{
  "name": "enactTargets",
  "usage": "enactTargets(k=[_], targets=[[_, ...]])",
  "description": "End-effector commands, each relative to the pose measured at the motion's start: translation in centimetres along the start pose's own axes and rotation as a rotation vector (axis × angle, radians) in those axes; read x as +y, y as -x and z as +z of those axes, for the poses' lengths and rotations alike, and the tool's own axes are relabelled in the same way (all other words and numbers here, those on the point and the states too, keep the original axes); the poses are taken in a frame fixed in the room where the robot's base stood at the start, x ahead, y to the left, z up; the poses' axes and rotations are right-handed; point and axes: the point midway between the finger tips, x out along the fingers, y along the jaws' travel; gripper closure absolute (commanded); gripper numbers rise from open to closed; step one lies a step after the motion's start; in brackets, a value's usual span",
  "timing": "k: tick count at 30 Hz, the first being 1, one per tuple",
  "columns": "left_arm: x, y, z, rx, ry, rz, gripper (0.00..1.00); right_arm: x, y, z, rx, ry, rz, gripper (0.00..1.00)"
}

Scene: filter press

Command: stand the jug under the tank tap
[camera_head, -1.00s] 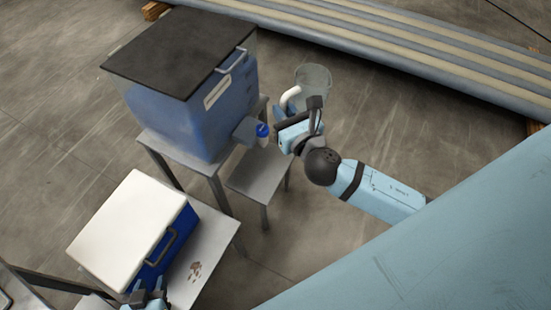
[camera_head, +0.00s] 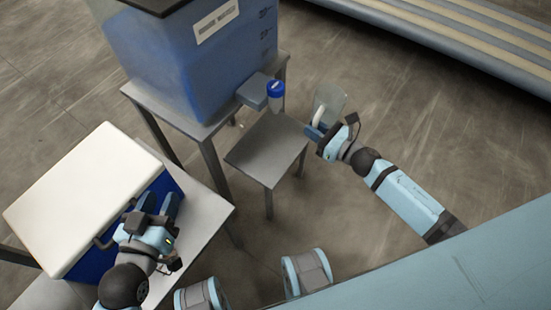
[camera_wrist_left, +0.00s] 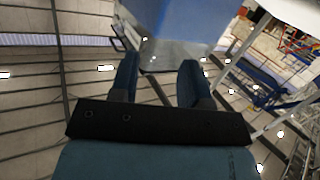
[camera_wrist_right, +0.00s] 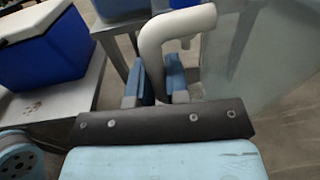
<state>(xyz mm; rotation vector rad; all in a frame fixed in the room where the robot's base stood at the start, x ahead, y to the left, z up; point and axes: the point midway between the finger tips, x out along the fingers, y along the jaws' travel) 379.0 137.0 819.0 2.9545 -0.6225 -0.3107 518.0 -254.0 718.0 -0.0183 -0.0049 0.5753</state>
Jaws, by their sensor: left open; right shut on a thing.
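The clear jug (camera_head: 330,100) with a white handle (camera_head: 314,130) is held to the right of the low grey stand (camera_head: 266,150), apart from the tap. My right gripper (camera_head: 322,146) is shut on the handle; the right wrist view shows the handle (camera_wrist_right: 178,32) between the fingers and the jug wall (camera_wrist_right: 265,60) beside it. The blue tank (camera_head: 190,62) stands on a grey table. Its tap, with a blue cap (camera_head: 275,89), juts out above the low stand, whose top is empty. My left gripper (camera_head: 154,205) is open and empty by the cooler's front.
A blue cooler with a white lid (camera_head: 85,195) sits on a grey bench (camera_head: 205,215) at the left. The tank's table (camera_head: 135,92) stands behind the low stand. Grey-blue beams (camera_head: 470,35) lie at the back right. Floor right of the stand is clear.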

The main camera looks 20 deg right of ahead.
Motion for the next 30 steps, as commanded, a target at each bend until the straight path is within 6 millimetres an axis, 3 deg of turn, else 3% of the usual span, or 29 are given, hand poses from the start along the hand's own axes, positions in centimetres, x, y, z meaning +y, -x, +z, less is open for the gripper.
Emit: enactTargets(k=[1, 3, 9, 12, 15, 20, 23, 30], targets=[[0.0, -0.6, 2.1, 0.028, 0.004, 0.015, 0.57, -0.3, 0.3, -4.5, 0.003, 0.002, 0.033, 1.00], [0.3, -0.8, 2.7, 0.062, 0.012, 0.035, 0.57, -0.6, 0.8, -7.8, 0.002, 0.001, 0.080, 1.00], [1.1, -1.1, 3.9, 0.149, 0.033, 0.086, 0.57, -1.2, 2.4, -15.6, -0.002, 0.001, 0.199, 1.00], [1.4, -1.0, 4.2, 0.179, 0.042, 0.105, 0.57, -1.4, 3.1, -18.1, -0.003, 0.001, 0.240, 1.00], [1.7, -0.9, 4.2, 0.199, 0.048, 0.119, 0.57, -1.6, 3.6, -19.5, -0.004, 0.001, 0.267, 1.00], [1.9, -0.8, 4.2, 0.207, 0.051, 0.128, 0.57, -1.6, 3.3, -20.2, -0.007, 0.001, 0.286, 1.00], [1.8, -0.9, 4.6, 0.193, 0.051, 0.131, 0.57, -1.1, 1.6, -20.1, -0.009, 0.002, 0.287, 1.00], [1.7, -1.3, 6.5, 0.131, 0.047, 0.138, 0.57, 0.8, -4.7, -20.1, -0.009, 0.002, 0.287, 1.00]])
